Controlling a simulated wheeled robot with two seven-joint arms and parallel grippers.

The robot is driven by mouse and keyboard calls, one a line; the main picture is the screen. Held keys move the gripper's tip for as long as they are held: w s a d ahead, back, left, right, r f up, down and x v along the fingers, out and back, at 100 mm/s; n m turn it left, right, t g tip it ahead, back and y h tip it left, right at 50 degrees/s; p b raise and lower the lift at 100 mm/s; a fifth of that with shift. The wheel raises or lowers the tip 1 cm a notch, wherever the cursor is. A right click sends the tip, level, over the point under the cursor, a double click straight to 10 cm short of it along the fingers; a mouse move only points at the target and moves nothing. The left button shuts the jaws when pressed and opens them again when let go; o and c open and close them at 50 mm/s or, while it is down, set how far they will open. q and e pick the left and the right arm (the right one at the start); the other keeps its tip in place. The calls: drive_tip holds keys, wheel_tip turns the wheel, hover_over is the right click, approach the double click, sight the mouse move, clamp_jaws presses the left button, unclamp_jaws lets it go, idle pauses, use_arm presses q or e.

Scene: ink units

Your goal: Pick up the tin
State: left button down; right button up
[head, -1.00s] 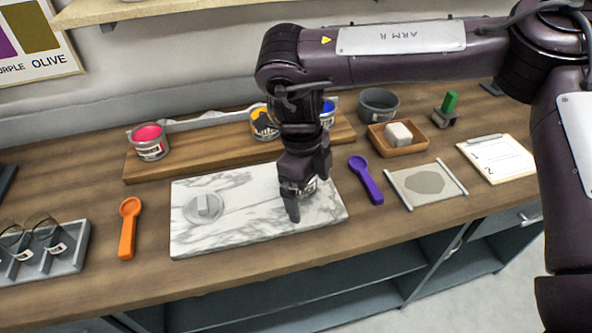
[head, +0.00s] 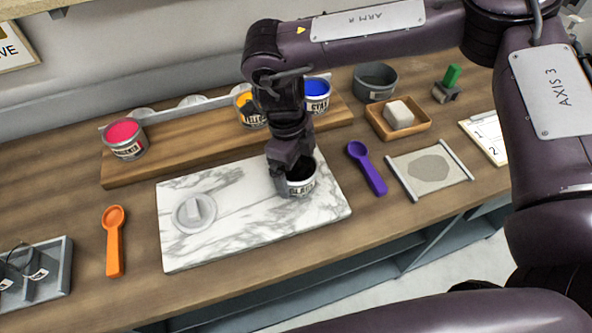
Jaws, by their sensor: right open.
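A small grey tin (head: 300,188) with black inside and a pale label stands upright and open on the marble slab (head: 245,225), near its right side. The label seems to read BLACK. My right gripper (head: 290,168) points down at the tin's rim, at its upper left. It is open, and the tin stands on the slab. One finger shows in part; the other is hidden, so I cannot tell whether the fingers straddle the tin's wall. My left gripper is not in view.
A round lid (head: 194,212) lies on the slab's left. Behind, a wooden riser (head: 190,153) bears magenta (head: 124,139), yellow (head: 246,106) and blue (head: 317,95) tins. An orange scoop (head: 114,240) and a purple scoop (head: 367,168) flank the slab. A tray with soap-like block (head: 398,115) stands right.

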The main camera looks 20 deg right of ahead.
drive_tip(key=shift+f, duration=0.6)
drive_tip(key=shift+d+f, duration=0.1)
drive_tip(key=shift+f, duration=0.35)
drive_tip(key=c, duration=1.2)
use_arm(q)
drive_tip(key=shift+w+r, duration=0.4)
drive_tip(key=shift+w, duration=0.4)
use_arm(e)
drive_tip(key=shift+c, duration=0.8)
